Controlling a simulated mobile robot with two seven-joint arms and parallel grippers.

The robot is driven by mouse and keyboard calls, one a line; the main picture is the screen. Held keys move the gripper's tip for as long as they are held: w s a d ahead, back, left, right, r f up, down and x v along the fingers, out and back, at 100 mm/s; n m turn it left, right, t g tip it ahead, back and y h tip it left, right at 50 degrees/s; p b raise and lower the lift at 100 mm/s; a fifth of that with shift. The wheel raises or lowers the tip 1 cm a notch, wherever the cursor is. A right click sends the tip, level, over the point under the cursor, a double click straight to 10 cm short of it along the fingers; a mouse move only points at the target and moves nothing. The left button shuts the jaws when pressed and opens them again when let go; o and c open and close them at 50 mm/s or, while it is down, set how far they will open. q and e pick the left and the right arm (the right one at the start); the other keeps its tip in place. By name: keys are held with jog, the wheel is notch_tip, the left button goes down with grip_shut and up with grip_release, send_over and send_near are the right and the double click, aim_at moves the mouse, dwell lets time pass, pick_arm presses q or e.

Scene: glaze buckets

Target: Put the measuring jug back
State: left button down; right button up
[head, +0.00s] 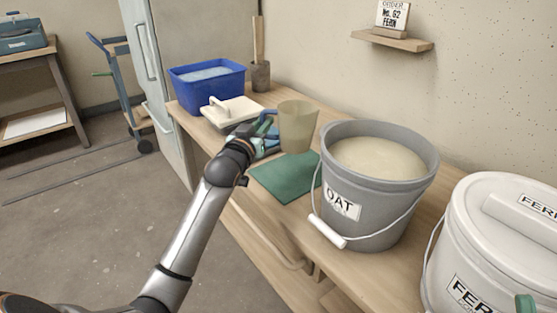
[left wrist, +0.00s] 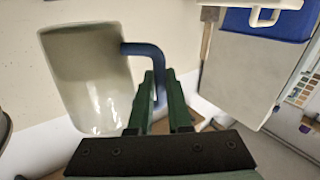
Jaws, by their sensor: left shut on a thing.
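The measuring jug (head: 298,127) is a translucent beige cup with a blue handle, roughly upright near the far edge of the green mat (head: 283,180). I cannot tell whether its base touches anything. My left gripper (head: 266,130) is to its left, shut on the handle. In the left wrist view the jug (left wrist: 88,80) is at the left, and its blue handle (left wrist: 145,50) runs between the green fingers of the left gripper (left wrist: 163,100).
A grey OAT bucket (head: 348,215) stands right of the mat, and a lidded white FERN bucket (head: 478,245) stands nearer. A blue tub (head: 207,91), a white lid-like board (head: 232,112) and a pot with a tool (head: 260,76) stand behind. A wall shelf (head: 392,41) holds a sign.

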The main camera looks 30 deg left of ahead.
pick_arm(q)
notch_tip(320, 180, down, 4)
jog(key=shift+s+r+b, duration=0.1)
jog(key=shift+r+b, duration=0.05)
jog(key=shift+b, duration=0.5)
notch_tip(320, 180, down, 5)
jog(key=shift+r+b, duration=0.2)
jog(key=shift+b, duration=0.85)
jog(key=shift+r, duration=0.1)
jog(key=c, duration=1.3)
grip_release()
jog(key=shift+f, duration=0.25)
jog(key=o, duration=0.5)
jog(key=shift+c, duration=0.2)
jog(key=shift+r, duration=0.2)
